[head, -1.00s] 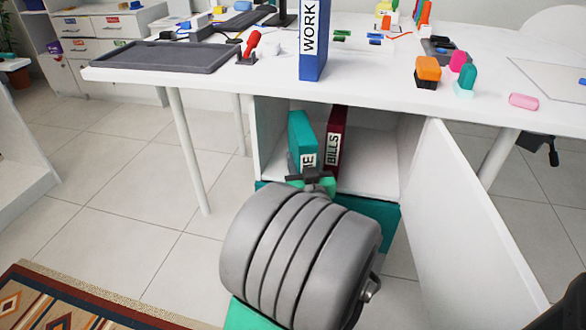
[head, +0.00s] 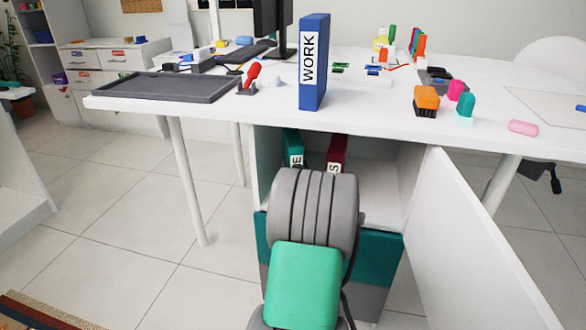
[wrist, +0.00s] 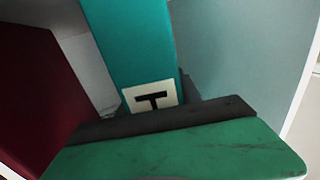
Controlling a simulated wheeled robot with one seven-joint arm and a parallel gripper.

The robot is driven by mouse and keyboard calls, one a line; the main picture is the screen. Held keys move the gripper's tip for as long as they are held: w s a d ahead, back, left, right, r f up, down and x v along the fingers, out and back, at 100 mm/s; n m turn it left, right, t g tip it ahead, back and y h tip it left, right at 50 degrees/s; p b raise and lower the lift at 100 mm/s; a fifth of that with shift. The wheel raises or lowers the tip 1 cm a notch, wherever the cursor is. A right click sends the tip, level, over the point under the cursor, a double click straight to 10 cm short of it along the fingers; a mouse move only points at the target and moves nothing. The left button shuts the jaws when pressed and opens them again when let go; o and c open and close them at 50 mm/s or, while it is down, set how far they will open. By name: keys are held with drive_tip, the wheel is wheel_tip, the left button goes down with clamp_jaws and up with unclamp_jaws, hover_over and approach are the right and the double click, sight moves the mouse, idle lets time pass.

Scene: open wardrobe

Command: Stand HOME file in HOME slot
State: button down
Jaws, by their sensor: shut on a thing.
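The teal file (head: 293,145) is inside the open cabinet under the desk. Only the last letter, E, of its label shows in the head view; the rest is behind my arm. In the wrist view the teal file (wrist: 130,45) rises beyond my gripper (wrist: 165,118), and part of a letter shows on its white label. My gripper is shut on the file's lower part, and the grip itself is partly hidden. In the head view the gripper is hidden behind my arm. I cannot make out the HOME slot or whether the file's base rests on anything.
A dark red BILLS file (head: 337,150) stands right of the teal file. The cabinet's white door (head: 470,245) is swung open on the right. The blue WORK file (head: 313,60) stands on the desk (head: 215,118) above, near a grey tray (head: 175,87).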

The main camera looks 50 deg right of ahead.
drive_tip(key=shift+r, duration=0.1)
drive_tip(key=shift+f, duration=0.25)
drive_tip(key=c, duration=0.8)
unclamp_jaws()
